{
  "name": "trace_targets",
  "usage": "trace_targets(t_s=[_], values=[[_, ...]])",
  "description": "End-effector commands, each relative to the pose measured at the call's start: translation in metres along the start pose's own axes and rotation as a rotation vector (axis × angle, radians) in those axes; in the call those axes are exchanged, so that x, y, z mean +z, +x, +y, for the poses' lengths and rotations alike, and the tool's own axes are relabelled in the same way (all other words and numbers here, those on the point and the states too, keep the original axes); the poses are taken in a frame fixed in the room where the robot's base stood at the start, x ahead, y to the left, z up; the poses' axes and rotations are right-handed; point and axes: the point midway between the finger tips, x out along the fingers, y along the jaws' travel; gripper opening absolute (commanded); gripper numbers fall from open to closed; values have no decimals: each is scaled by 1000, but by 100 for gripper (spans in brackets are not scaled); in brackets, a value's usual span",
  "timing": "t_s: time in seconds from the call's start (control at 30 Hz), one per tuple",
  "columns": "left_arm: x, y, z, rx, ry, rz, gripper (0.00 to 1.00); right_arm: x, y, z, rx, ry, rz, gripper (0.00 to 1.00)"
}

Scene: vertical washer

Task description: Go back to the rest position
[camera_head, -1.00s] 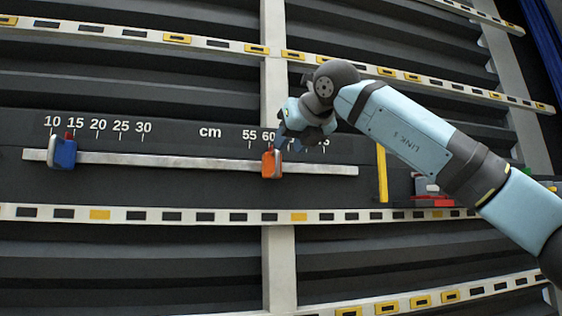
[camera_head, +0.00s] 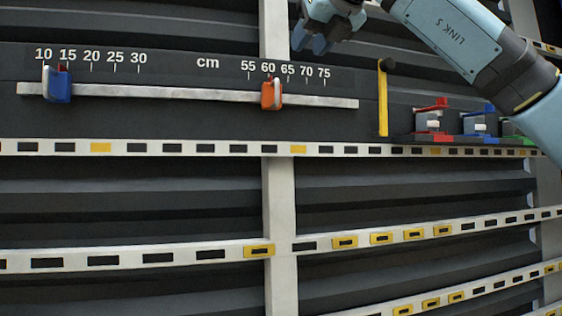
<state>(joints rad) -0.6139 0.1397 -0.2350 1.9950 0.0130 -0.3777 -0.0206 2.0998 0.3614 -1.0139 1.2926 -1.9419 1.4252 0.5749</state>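My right gripper (camera_head: 312,42) is at the top of the head view, above the 65 mark of the scale and apart from the rail. Its blue fingertips point down, and I cannot tell whether they are open or shut. The orange slider (camera_head: 271,95) sits on the rail near the 60 mark. The blue slider (camera_head: 57,84) sits on the same rail between the 10 and 15 marks. My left gripper is not in view.
The metal rail (camera_head: 170,93) runs across a dark panel. A yellow lever (camera_head: 383,100) stands right of it. Red (camera_head: 432,122), blue (camera_head: 478,126) and green (camera_head: 516,130) clamp-like parts are at the right. White slotted strips (camera_head: 200,149) cross below.

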Motion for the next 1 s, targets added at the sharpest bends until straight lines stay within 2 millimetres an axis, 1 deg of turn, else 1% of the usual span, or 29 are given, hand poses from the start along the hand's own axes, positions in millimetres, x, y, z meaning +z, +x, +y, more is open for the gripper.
trace_targets(t_s=[0.07, 0.17, 0.27, 0.3, 0.37, 0.4, 0.47, 0.5, 0.57, 0.6, 0.67, 0.7, 0.8, 0.97, 1.0], values=[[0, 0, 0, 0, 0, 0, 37, -1, 1, 0, 3, 0, 2, 36], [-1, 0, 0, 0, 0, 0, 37, -10, 15, 4, 42, 3, 18, 36], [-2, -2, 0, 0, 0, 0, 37, -36, 49, 15, 146, 15, 60, 36], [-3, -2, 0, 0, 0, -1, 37, -50, 66, 22, 207, 27, 80, 36], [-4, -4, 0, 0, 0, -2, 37, -75, 92, 33, 312, 53, 113, 36], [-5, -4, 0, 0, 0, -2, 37, -93, 108, 41, 386, 76, 132, 36], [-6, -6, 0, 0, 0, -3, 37, -119, 128, 54, 495, 119, 157, 36], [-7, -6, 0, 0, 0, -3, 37, -136, 141, 61, 565, 152, 171, 36], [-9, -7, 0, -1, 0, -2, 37, -160, 156, 72, 667, 211, 187, 36], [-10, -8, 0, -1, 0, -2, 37, -177, 165, 78, 731, 254, 197, 36], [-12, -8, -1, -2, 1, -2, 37, -200, 176, 86, 824, 327, 207, 36], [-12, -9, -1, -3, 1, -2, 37, -215, 182, 91, 882, 379, 210, 36], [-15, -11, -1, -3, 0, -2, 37, -252, 195, 99, 1016, 526, 214, 36], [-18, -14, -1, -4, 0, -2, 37, -307, 210, 102, 1181, 803, 198, 36], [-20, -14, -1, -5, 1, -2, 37, -321, 213, 101, 1212, 878, 191, 36]])
